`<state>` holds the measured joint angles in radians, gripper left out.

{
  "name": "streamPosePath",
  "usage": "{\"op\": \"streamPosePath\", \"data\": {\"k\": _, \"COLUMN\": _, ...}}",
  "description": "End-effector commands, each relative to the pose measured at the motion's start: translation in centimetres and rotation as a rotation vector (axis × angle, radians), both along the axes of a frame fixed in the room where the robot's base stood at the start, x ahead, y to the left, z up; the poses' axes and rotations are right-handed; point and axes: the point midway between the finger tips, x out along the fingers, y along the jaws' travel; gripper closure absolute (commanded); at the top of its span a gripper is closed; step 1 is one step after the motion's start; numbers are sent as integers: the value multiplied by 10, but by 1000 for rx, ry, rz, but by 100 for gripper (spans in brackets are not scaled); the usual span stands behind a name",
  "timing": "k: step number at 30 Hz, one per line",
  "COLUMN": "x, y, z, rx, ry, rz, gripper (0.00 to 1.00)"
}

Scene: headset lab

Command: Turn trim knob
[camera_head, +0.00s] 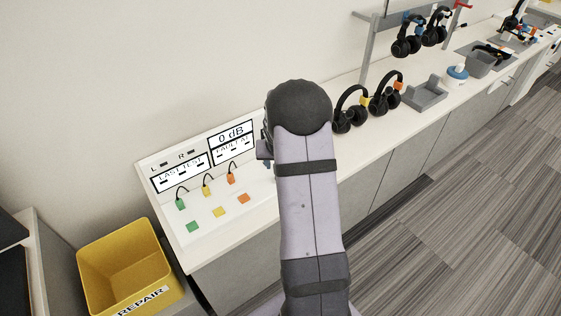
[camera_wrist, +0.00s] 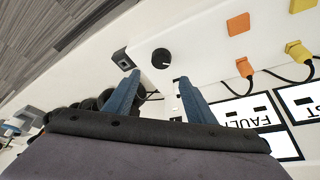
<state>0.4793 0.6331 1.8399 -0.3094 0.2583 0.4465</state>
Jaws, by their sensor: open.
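The trim knob (camera_wrist: 161,58) is a round black dial with a light pointer mark, set in the white panel in the wrist view. My gripper (camera_wrist: 157,82) is open, its two blue fingers apart, with the knob just beyond and between the fingertips. I see no contact between the fingers and the knob; the exact gap cannot be told. In the head view my arm hides the knob, and only a small part of my gripper (camera_head: 265,155) shows at the arm's left side.
The test panel (camera_head: 147,163) has displays and green, yellow and orange plugs and pads. A small dark box (camera_wrist: 123,60) sits close beside the knob. Headphones (camera_head: 350,110) stand to the right. A yellow repair bin (camera_head: 105,262) is at lower left.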

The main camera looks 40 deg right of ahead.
Motion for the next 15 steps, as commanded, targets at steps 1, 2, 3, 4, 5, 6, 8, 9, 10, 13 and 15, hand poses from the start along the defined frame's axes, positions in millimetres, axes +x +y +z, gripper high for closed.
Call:
{"op": "streamPosePath", "data": {"k": 1, "x": -3, "y": 3, "z": 3, "rx": 15, "ry": 11, "rz": -16, "gripper": 50}}
{"op": "streamPosePath", "data": {"k": 2, "x": -4, "y": 4, "z": 2, "rx": 20, "ry": 15, "rz": -22, "gripper": 50}}
{"op": "streamPosePath", "data": {"k": 3, "x": -6, "y": 5, "z": 1, "rx": 26, "ry": 19, "rz": -29, "gripper": 50}}
{"op": "streamPosePath", "data": {"k": 4, "x": -6, "y": 5, "z": 1, "rx": 28, "ry": 21, "rz": -32, "gripper": 50}}
{"op": "streamPosePath", "data": {"k": 5, "x": -7, "y": 6, "z": 0, "rx": 31, "ry": 22, "rz": -35, "gripper": 50}}
{"op": "streamPosePath", "data": {"k": 6, "x": -7, "y": 6, "z": -1, "rx": 32, "ry": 24, "rz": -37, "gripper": 50}}
{"op": "streamPosePath", "data": {"k": 8, "x": -7, "y": 6, "z": -1, "rx": 32, "ry": 24, "rz": -37, "gripper": 50}}
{"op": "streamPosePath", "data": {"k": 9, "x": -7, "y": 6, "z": -2, "rx": 32, "ry": 24, "rz": -37, "gripper": 50}}
{"op": "streamPosePath", "data": {"k": 10, "x": -7, "y": 6, "z": -3, "rx": 32, "ry": 24, "rz": -37, "gripper": 50}}
{"op": "streamPosePath", "data": {"k": 13, "x": -5, "y": 4, "z": -6, "rx": 32, "ry": 24, "rz": -37, "gripper": 50}}
{"op": "streamPosePath", "data": {"k": 15, "x": -4, "y": 3, "z": -10, "rx": 32, "ry": 24, "rz": -37, "gripper": 50}}
